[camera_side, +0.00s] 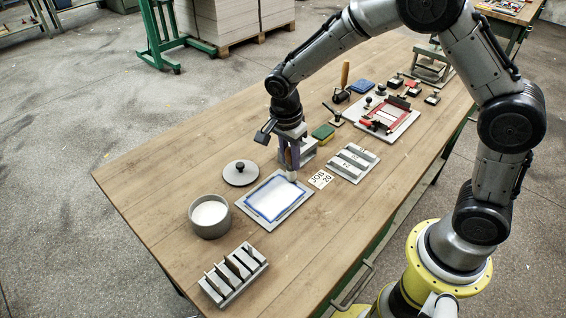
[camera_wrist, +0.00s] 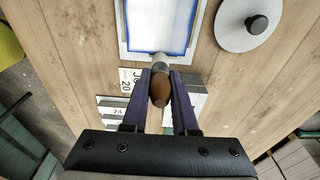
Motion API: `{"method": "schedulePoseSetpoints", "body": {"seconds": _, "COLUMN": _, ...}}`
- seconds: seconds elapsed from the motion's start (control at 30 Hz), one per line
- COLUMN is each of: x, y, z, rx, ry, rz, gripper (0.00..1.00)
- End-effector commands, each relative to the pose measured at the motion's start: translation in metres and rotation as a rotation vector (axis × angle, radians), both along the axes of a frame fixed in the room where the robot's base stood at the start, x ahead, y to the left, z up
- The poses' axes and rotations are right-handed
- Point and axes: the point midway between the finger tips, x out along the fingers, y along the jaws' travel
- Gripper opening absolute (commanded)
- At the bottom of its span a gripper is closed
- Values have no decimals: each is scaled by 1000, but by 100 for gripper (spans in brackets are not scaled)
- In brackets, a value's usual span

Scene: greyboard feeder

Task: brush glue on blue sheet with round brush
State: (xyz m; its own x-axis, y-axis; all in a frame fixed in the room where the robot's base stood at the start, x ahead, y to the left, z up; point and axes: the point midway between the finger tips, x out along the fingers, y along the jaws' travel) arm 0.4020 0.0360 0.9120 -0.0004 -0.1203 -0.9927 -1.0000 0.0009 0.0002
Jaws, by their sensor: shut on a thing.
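The blue sheet (camera_side: 270,199) lies on a grey board on the wooden table; it looks white with a blue border. My gripper (camera_side: 291,160) stands over the sheet's far right corner, pointing down. It is shut on the round brush (camera_wrist: 160,88), whose brown wooden handle sits between the dark fingers in the wrist view. The brush's pale head (camera_side: 291,176) reaches down to the corner of the sheet; I cannot tell whether it touches. In the wrist view the sheet (camera_wrist: 158,22) is at the top, cut by the frame edge. A grey pot (camera_side: 210,222) of white glue stands left of the sheet.
A round lid with a black knob (camera_side: 240,173) lies beyond the sheet. A slotted grey rack (camera_side: 233,275) stands near the front. A "JOB 20" card (camera_side: 320,179) and grey block (camera_side: 352,162) lie to the right. A green-yellow sponge (camera_side: 323,134) and red-framed jig (camera_side: 388,113) are farther back.

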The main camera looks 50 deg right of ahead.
Motion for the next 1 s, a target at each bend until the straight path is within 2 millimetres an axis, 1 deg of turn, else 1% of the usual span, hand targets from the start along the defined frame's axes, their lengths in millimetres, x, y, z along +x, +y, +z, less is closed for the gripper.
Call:
{"method": "schedulePoseSetpoints", "body": {"seconds": 0.13, "x": 15, "y": 0, "z": 0, "rx": 0, "ry": -1, "rz": 0, "gripper": 0}}
{"method": "schedulePoseSetpoints", "body": {"seconds": 1.0, "x": 14, "y": 81, "z": -1, "rx": 0, "ry": -1, "rz": 3, "gripper": 0}}
